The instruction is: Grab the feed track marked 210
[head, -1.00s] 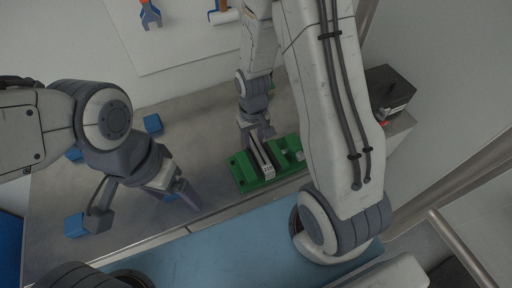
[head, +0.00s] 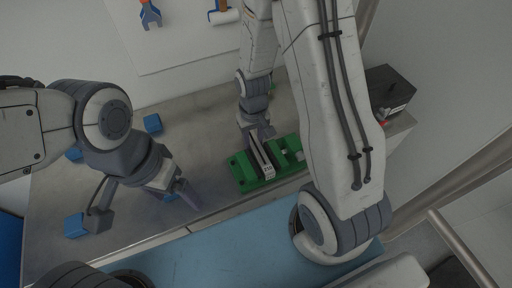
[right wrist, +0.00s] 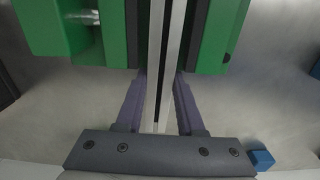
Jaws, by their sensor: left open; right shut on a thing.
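A narrow light-coloured feed track (head: 262,163) with a small white label on its near end stands in the green fixture (head: 245,183). The label is too small to read with certainty. My right gripper (head: 257,135) is shut on the track. In the right wrist view the track (right wrist: 167,65) runs between the two purple fingers (right wrist: 158,105), with the green fixture (right wrist: 60,30) on both sides of it. My left gripper (head: 142,204) is open and empty over the left part of the table.
Several blue blocks lie on the grey table, one at the back (head: 153,124) and one at the left front (head: 75,225). A black box (head: 388,92) stands at the right. A board with hanging tools (head: 180,40) is behind. The table between the left gripper and fixture is clear.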

